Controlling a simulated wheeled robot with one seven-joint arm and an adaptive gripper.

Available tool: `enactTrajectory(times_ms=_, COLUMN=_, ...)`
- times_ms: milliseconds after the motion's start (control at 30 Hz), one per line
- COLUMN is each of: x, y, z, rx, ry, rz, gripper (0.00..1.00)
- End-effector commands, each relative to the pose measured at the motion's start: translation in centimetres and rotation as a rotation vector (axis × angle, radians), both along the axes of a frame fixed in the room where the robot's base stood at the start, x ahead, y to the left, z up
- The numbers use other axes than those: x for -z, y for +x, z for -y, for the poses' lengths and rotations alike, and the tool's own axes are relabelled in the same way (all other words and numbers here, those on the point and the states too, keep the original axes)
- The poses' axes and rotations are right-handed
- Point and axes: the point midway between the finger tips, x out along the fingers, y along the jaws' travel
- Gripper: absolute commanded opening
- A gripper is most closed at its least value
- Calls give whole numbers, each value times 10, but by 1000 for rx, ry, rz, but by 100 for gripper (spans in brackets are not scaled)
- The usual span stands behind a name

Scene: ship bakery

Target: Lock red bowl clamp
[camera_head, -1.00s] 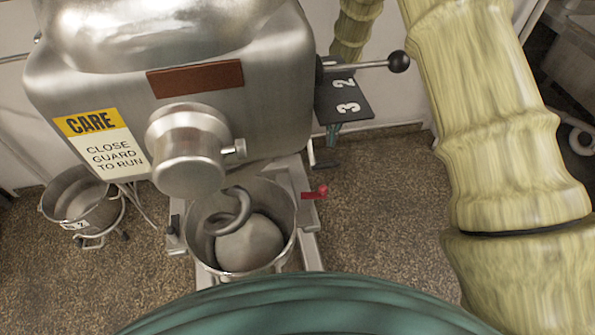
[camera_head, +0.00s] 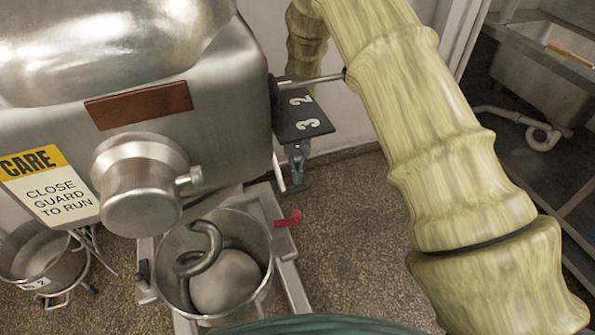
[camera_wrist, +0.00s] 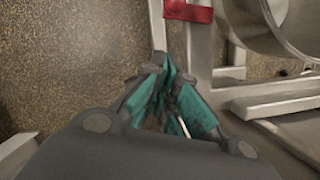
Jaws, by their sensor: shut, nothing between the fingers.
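The red bowl clamp (camera_head: 288,218) is a small red lever on the frame just right of the mixing bowl (camera_head: 266,232). It also shows at the top of the wrist view (camera_wrist: 188,11), beyond my fingertips, beside the bowl (camera_wrist: 285,25). My gripper (camera_head: 297,165) has teal finger pads and hangs below the numbered plate, above and behind the clamp in the head view. In the wrist view my gripper (camera_wrist: 168,68) is shut and empty, its fingertips apart from the clamp. The plate and my sleeved arm hide part of the gripper in the head view.
The mixer head (camera_head: 215,110) with a metal hub overhangs the bowl, which holds dough (camera_head: 226,281) and a hook (camera_head: 207,250). A numbered plate (camera_head: 305,125) juts out right. A second bowl (camera_head: 20,262) stands left. Speckled floor (camera_head: 350,225) is clear right of the clamp.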

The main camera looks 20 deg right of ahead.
Motion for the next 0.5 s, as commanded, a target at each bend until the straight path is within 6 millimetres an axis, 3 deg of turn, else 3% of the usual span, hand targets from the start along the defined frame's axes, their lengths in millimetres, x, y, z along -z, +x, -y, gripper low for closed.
enactTrajectory(times_ms=33, x=11, y=-2, z=-1, rx=0, ry=0, rz=-1, gripper=0)
enactTrajectory(times_ms=333, x=49, y=-13, z=-5, rx=0, ry=-1, rz=-1, gripper=0)
enactTrajectory(times_ms=500, x=53, y=-31, z=-11, rx=0, ry=-1, rz=-1, gripper=0)
